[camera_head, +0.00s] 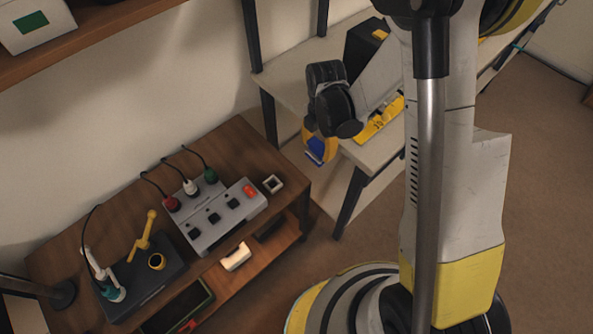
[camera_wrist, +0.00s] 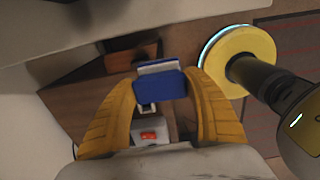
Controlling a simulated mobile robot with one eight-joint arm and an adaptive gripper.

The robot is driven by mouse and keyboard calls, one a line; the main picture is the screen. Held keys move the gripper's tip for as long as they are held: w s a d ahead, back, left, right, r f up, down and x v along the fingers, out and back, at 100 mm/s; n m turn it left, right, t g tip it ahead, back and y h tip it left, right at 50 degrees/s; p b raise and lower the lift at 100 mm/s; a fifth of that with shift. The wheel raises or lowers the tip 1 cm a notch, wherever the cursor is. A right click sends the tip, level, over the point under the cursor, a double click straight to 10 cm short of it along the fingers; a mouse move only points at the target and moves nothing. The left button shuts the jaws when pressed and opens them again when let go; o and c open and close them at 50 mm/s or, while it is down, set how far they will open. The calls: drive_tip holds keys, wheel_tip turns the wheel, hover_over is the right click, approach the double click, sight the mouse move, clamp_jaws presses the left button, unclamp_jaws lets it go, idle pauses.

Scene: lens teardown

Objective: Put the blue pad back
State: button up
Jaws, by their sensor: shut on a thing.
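The blue pad (camera_wrist: 160,84) is a blue block with a pale grey-white strip along its far edge, seen in the wrist view between the two yellow fingers. My gripper (camera_wrist: 161,88) is shut on it. In the head view, my gripper (camera_head: 319,143) hangs in front of the shelf unit, and the blue pad (camera_head: 316,152) shows at its fingertips, held up in the air beside the back right corner of the wooden table. Part of the pad's sides is hidden by the fingers.
The wooden table (camera_head: 240,150) holds a grey box (camera_head: 215,222) with plugs and a red switch, a small white square frame (camera_head: 273,184), and a dark base (camera_head: 145,275) with yellow parts. A white block (camera_head: 236,257) lies on its lower shelf. The pale shelf unit (camera_head: 290,75) stands close behind.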

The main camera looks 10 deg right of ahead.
drive_tip(key=shift+s+f, duration=0.2)
drive_tip(key=w+a+f+b, duration=0.1)
drive_tip(key=a+f, duration=0.1)
drive_tip(key=a, duration=0.1)
drive_tip(key=w+a+f+b, duration=0.2)
drive_tip(key=a, duration=0.2)
drive_tip(key=w+a+f+b, duration=0.1)
drive_tip(key=a+f, duration=0.1)
drive_tip(key=a, duration=0.1)
drive_tip(key=shift+w+a+f+b, duration=0.15)
drive_tip(key=shift+w+f+b, duration=0.05)
drive_tip(key=shift+f+b, duration=0.1)
wheel_tip(320, 180, down, 4)
drive_tip(key=shift+f+b, duration=0.1)
drive_tip(key=shift+b, duration=1.1)
drive_tip(key=o, duration=1.3)
drive_tip(key=shift+c, duration=0.2)
